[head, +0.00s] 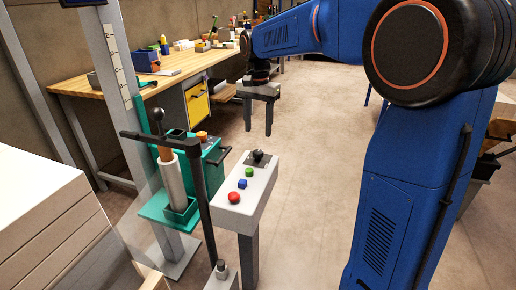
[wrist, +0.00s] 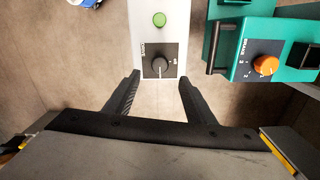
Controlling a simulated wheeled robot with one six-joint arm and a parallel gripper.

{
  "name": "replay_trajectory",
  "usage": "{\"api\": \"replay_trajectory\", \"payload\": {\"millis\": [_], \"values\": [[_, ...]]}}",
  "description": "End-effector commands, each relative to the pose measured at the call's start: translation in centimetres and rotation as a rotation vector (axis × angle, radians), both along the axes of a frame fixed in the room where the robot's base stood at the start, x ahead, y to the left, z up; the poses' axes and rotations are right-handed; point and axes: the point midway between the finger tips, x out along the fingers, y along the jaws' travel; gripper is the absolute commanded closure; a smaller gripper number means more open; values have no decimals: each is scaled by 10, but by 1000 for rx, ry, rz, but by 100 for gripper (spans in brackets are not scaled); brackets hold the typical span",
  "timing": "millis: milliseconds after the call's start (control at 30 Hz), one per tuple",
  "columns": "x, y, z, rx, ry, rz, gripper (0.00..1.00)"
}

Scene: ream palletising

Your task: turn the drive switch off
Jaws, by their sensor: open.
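The drive switch (head: 258,155) is a black rotary knob on a dark plate at the far end of a pale grey control box (head: 228,212). In the wrist view the knob (wrist: 160,66) shows small white lettering around it, too small to read surely. I cannot tell its setting. My gripper (head: 258,131) is open and empty, its two dark fingers hanging down just beyond and above the knob in the head view. In the wrist view my gripper (wrist: 160,81) has its fingertips to the left and right of the knob, apart from it.
A green button (head: 249,172), blue button (head: 242,184) and red button (head: 234,197) line the box. A teal unit with an orange knob (wrist: 266,65) stands beside it. A black post (head: 200,190) rises close by.

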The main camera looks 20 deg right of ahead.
Motion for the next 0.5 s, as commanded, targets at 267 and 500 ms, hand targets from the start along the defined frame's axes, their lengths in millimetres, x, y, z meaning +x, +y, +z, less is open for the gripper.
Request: {"api": "replay_trajectory", "payload": {"millis": [267,500], "values": [[-1,0,-49,-1,2,0,50],[0,0,-79,0,0,0,50]]}}
